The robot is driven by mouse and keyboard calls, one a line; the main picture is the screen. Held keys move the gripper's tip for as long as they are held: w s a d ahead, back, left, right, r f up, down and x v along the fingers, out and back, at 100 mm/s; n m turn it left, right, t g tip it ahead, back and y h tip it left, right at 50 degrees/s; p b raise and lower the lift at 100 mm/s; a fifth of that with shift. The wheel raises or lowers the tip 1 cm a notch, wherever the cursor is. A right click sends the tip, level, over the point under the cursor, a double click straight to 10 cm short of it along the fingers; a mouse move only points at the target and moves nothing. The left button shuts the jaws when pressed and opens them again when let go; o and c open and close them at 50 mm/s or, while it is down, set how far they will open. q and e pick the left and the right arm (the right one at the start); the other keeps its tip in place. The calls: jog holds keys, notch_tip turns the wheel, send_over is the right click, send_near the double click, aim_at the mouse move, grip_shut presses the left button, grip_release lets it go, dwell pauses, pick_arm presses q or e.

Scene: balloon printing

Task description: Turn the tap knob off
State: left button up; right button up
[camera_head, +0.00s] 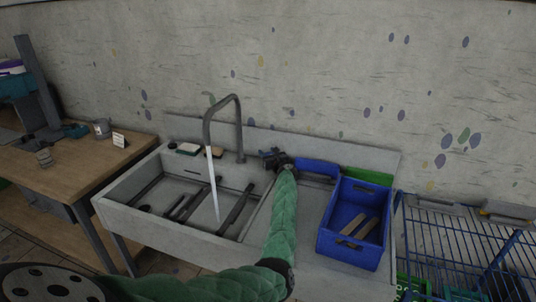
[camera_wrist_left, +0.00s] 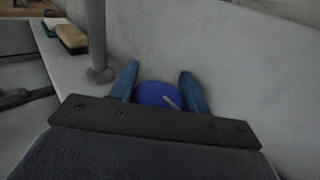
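The grey tap (camera_head: 238,125) arches over the sink, and a white stream of water (camera_head: 212,180) runs from its spout into the basin. My left arm, in a green sleeve, reaches to the sink's back ledge. My left gripper (camera_head: 275,158) is just right of the tap's base. In the left wrist view, its two blue fingers (camera_wrist_left: 160,84) stand apart on either side of a round blue knob (camera_wrist_left: 153,93) with a pale mark. Whether the fingers touch the knob is unclear. In the head view the gripper hides the knob. My right gripper is not in view.
The sink (camera_head: 150,222) holds several dark utensils. Sponges or brushes (camera_head: 188,149) lie on its ledge left of the tap. A blue crate (camera_head: 349,251) stands right of my left forearm. A wooden table (camera_head: 75,165) is at left, a blue wire rack (camera_head: 450,245) at right.

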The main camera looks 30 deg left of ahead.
pick_arm(q)
jog(key=shift+c, duration=1.3)
